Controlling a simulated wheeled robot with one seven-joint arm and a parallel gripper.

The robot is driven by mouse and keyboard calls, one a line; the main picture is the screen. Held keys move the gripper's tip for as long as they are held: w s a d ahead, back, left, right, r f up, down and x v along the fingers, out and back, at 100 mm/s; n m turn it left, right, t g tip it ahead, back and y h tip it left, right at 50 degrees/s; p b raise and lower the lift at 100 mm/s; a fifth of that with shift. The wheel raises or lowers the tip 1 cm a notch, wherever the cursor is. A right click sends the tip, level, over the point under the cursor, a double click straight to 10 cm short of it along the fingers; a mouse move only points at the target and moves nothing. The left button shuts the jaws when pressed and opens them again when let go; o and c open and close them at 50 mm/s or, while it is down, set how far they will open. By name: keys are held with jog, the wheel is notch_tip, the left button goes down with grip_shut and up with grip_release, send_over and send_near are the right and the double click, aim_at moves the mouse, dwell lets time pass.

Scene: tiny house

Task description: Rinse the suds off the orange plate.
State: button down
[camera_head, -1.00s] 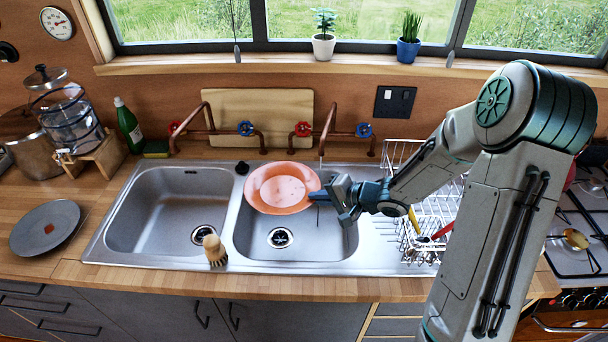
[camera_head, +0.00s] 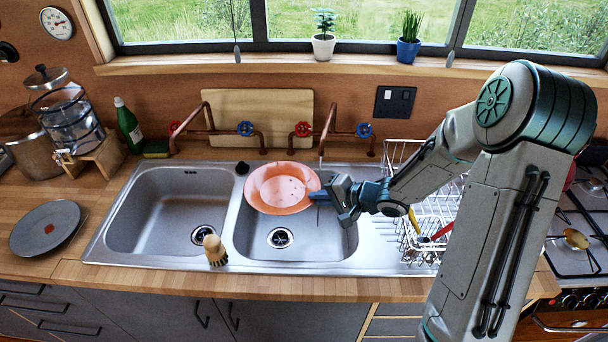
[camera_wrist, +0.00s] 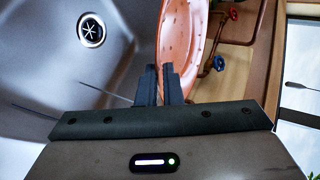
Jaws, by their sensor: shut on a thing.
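The orange plate (camera_head: 282,188) is held by its right rim over the back of the right sink basin (camera_head: 290,240). My gripper (camera_head: 325,192) is shut on that rim. In the wrist view the orange plate (camera_wrist: 182,45) rises from between the two fingers (camera_wrist: 162,80), and small drops or spots dot its face. In the head view a few small dark spots show on the plate; whether they are suds I cannot tell. The copper tap (camera_head: 328,125) on the right ends just behind and above the plate's right side. A thin line below the tap may be water.
The left basin (camera_head: 165,210) is empty. A wooden brush (camera_head: 214,248) stands at the front between the basins. A white dish rack (camera_head: 425,240) with utensils is right of the sink, under my arm. A grey plate (camera_head: 46,228) lies on the left counter.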

jog(key=s+a+r+p, duration=0.3)
jog(key=r, duration=0.1)
jog(key=shift+s+a, duration=0.25)
jog(key=shift+s, duration=0.05)
dwell(0.8)
